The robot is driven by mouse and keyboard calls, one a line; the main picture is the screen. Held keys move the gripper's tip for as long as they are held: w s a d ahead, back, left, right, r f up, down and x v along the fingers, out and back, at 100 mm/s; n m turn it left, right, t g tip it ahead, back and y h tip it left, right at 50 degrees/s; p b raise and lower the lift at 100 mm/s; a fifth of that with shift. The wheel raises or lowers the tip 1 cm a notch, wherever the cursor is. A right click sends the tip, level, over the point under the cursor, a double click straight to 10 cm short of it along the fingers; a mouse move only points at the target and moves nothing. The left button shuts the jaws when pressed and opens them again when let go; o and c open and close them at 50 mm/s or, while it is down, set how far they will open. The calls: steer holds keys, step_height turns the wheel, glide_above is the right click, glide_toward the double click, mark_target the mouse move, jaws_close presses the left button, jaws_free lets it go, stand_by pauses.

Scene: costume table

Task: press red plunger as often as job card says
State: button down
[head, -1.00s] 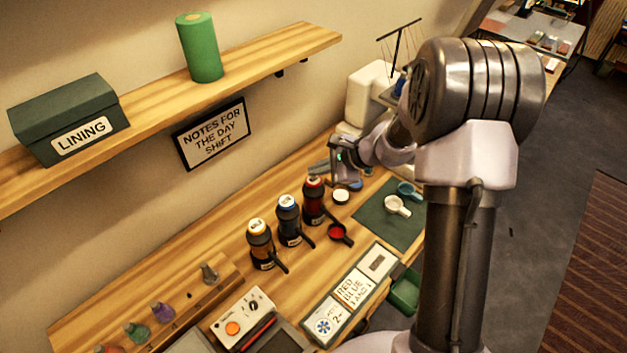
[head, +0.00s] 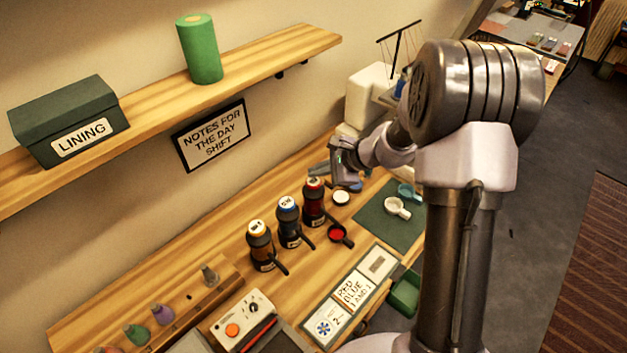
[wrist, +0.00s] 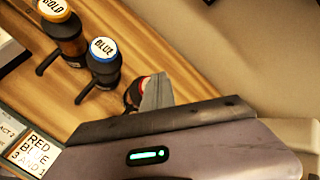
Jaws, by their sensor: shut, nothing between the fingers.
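The red-topped dispenser (head: 313,206) stands at the right end of a row of three dark pump bottles. My gripper (head: 325,169) is shut and empty, its tips close above and behind the red plunger (head: 313,183). I cannot tell whether they touch it. In the wrist view the finger (wrist: 155,92) hides most of the red bottle (wrist: 133,92). The job card (wrist: 35,152) reads "RED BLUE 3 AND 1" in the wrist view; it also lies on the front tray in the head view (head: 354,291). A dark cup (head: 341,240) with red contents sits by the red spout.
The blue bottle (head: 288,224) and gold bottle (head: 261,246) stand left of the red one. A white-lidded jar (head: 341,198) is close right of it. A white cup (head: 397,208) and a blue cup rest on a green mat (head: 376,222). A sewing machine (head: 368,98) stands behind.

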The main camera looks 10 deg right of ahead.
mark_target(317, 182)
stand_by(0.7)
steer(key=shift+f+b, duration=0.45)
steer(key=shift+b, duration=0.2)
steer(key=shift+f+b, duration=0.8)
steer(key=shift+b, duration=0.05)
stand_by(0.6)
steer(key=shift+r, duration=0.15)
steer(key=shift+r+p, duration=0.85)
steer(key=shift+r, duration=0.25)
steer(key=shift+r+p, duration=1.75)
steer(key=shift+r, duration=0.8)
